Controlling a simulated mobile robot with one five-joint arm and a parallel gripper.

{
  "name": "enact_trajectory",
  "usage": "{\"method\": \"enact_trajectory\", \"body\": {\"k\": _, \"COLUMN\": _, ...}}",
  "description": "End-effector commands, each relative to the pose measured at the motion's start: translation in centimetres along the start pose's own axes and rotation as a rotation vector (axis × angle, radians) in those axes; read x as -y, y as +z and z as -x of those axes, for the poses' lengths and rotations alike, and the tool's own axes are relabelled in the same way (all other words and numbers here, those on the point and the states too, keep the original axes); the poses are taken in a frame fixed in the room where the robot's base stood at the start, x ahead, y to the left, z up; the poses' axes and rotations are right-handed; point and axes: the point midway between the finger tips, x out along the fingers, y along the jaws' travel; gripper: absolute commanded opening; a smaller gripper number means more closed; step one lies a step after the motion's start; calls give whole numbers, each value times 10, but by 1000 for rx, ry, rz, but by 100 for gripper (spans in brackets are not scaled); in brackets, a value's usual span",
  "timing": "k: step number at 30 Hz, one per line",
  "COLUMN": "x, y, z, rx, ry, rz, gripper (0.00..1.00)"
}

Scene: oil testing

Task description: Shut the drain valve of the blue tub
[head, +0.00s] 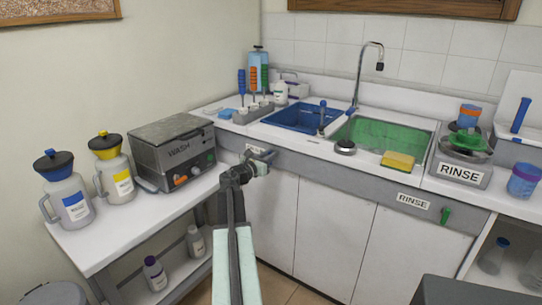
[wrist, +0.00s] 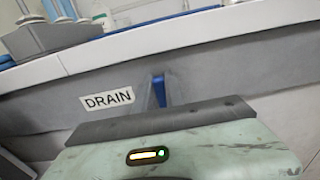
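The blue tub (head: 300,116) is set in the counter at the back, left of the green tub (head: 372,141). Its drain valve shows as a blue handle (wrist: 160,90) on the grey front panel, right of the DRAIN label (wrist: 107,99) in the wrist view. My gripper (wrist: 161,94) is at the handle, with one narrow grey finger on each side. The blue fills the small gap between them, so it looks shut on the handle. In the head view my gripper (head: 266,158) hides the handle. The handle's lower part is hidden, and its angle cannot be told.
A green valve handle (head: 445,215) hangs beside the RINSE label at right. White cabinet doors (head: 332,232) lie below the panel. The counter edge is just above my gripper.

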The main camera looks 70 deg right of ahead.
Motion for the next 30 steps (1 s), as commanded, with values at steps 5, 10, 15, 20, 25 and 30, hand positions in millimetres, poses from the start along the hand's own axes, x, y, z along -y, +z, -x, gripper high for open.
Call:
{"method": "enact_trajectory", "body": {"k": 5, "x": 2, "y": 0, "z": 1, "rx": 1, "ry": -4, "rz": -11, "gripper": 0}}
{"method": "enact_trajectory", "body": {"k": 10, "x": 4, "y": 0, "z": 2, "rx": 0, "ry": -4, "rz": -65, "gripper": 0}}
{"method": "enact_trajectory", "body": {"k": 15, "x": 6, "y": -1, "z": 3, "rx": 0, "ry": -5, "rz": -175, "gripper": 0}}
{"method": "enact_trajectory", "body": {"k": 20, "x": 8, "y": -2, "z": 3, "rx": 1, "ry": -6, "rz": -316, "gripper": 0}}
{"method": "enact_trajectory", "body": {"k": 25, "x": 11, "y": -3, "z": 3, "rx": 1, "ry": -7, "rz": -479, "gripper": 0}}
{"method": "enact_trajectory", "body": {"k": 30, "x": 14, "y": -4, "z": 2, "rx": 2, "ry": -8, "rz": -642, "gripper": 0}}
